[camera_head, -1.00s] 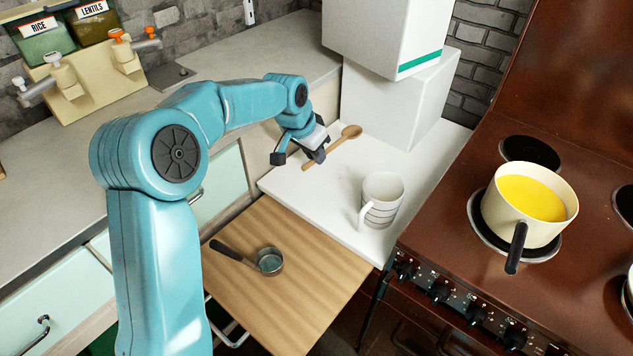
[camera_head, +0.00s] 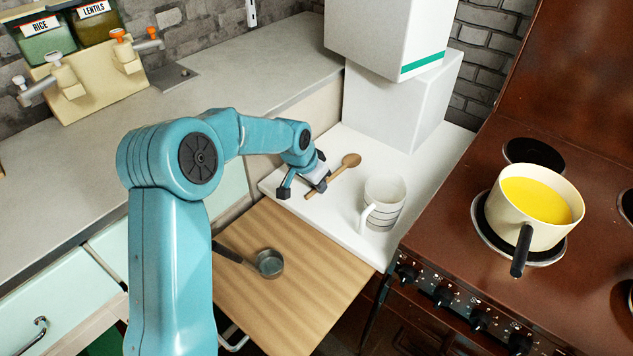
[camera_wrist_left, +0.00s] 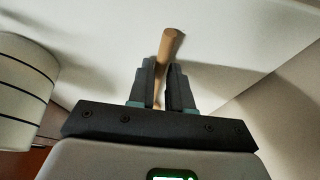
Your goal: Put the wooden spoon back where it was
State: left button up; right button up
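The wooden spoon (camera_head: 343,168) is over the white worktop (camera_head: 405,168), left of the striped mug, with its bowl toward the back right. My left gripper (camera_head: 320,184) is at its handle. In the left wrist view the handle (camera_wrist_left: 171,42) runs between the two dark fingers (camera_wrist_left: 162,88), which are close on both sides of it. I cannot tell for sure whether the spoon touches the worktop or is just above it. My right gripper is not in view.
A striped white mug (camera_head: 384,203) stands close right of the spoon. White boxes (camera_head: 400,105) are stacked behind. A small pan (camera_head: 269,263) lies on a wooden board (camera_head: 310,290) in front. A pot of yellow liquid (camera_head: 535,212) sits on the brown stove (camera_head: 460,245) at right.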

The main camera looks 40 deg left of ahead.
pick_arm(q)
jog(key=o, duration=0.3)
jog(key=shift+r, duration=0.1)
jog(key=p+v, duration=0.1)
jog(key=v, duration=1.5)
jog(key=shift+w+a+r, duration=0.2)
jog(key=shift+w+a, duration=0.05)
jog(key=shift+w, duration=0.1)
